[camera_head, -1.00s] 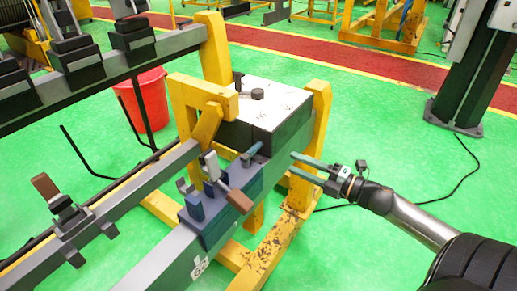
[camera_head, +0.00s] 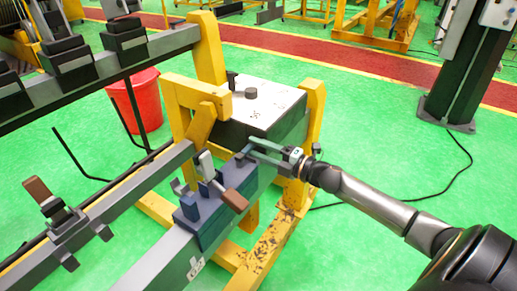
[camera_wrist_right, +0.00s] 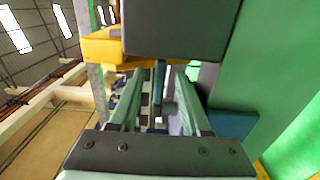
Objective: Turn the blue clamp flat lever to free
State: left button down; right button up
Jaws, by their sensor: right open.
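The blue clamp (camera_head: 213,222) sits on the grey beam, with upright blue blocks and a brown-handled lever (camera_head: 235,199). Its flat blue lever (camera_head: 241,154) is at the far end of the clamp, partly hidden by my right gripper. My right gripper (camera_head: 250,150) is open, its green fingers reaching in from the right to this lever. In the right wrist view, the two fingers (camera_wrist_right: 158,98) stand apart with a narrow bluish bar (camera_wrist_right: 159,80) visible between them. I cannot tell whether either finger touches it. My left gripper is not in view.
A grey box with a white top (camera_head: 262,107) stands just behind the clamp, between yellow posts (camera_head: 313,115). A second beam with another brown-handled clamp (camera_head: 40,192) runs at left. A red bucket (camera_head: 147,100) stands behind. Green floor is open at right.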

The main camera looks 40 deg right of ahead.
grip_shut()
dwell(0.4)
dwell(1.1)
